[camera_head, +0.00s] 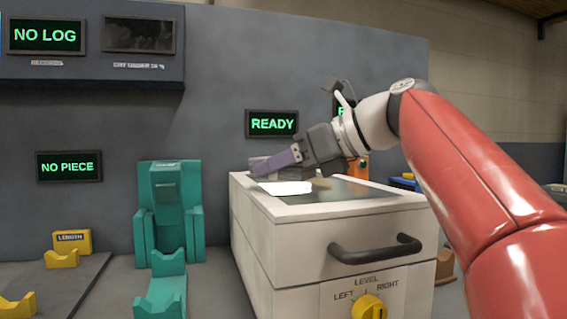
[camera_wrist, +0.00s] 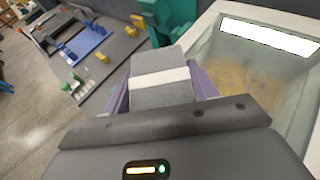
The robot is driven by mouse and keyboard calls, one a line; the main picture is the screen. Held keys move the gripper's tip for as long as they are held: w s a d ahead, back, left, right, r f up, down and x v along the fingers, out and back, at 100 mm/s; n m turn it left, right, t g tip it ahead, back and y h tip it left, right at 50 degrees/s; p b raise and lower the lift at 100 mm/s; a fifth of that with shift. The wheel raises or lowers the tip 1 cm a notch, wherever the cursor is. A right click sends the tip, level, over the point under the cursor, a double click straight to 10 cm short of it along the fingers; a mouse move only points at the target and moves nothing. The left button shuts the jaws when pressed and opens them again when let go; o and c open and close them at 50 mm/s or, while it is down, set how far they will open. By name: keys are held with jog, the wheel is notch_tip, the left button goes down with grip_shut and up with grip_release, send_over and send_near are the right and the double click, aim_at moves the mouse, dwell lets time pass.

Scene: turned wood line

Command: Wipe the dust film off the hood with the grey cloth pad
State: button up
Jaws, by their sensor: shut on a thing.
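My gripper (camera_head: 268,162) is shut on the grey cloth pad (camera_wrist: 162,94), which has a pale band across it and sits between the purple fingers in the wrist view. In the head view the pad is mostly hidden by the fingers. The hood (camera_head: 300,257) is a white box with a dark handle and a glass top (camera_head: 345,191). My gripper is over the far left part of its top; I cannot tell whether the pad touches it. A tan dust film (camera_wrist: 245,78) shows in blotches on the glass in the wrist view, right of the pad.
A bright white reflection (camera_wrist: 270,36) lies on the glass. A teal fixture (camera_head: 170,215) stands left of the hood. A yellow knob (camera_head: 369,306) is on the hood's front. Yellow blocks (camera_head: 72,241) are at the left. A READY screen (camera_head: 272,123) is on the wall behind.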

aim_at(273, 184)
jog(key=shift+f+b, duration=0.6)
jog(key=shift+f, duration=0.35)
jog(key=shift+w+d+r+p, duration=0.1)
jog(key=shift+w+d+p, duration=0.1)
jog(key=shift+d+p, duration=0.35)
jog(key=shift+w+d+r+p, duration=0.15)
jog(key=shift+d+p, duration=0.25)
jog(key=shift+d, duration=0.25)
jog(key=shift+w+d+f+p, duration=0.1)
jog(key=shift+w+d+f, duration=0.1)
jog(key=shift+d, duration=0.45)
jog(key=shift+w+d+f+p, duration=0.1)
jog(key=shift+w+d, duration=0.05)
jog(key=shift+d, duration=0.5)
jog(key=shift+w+d+f+p, duration=0.1)
jog(key=shift+w+d+f, duration=0.1)
jog(key=shift+d, duration=0.45)
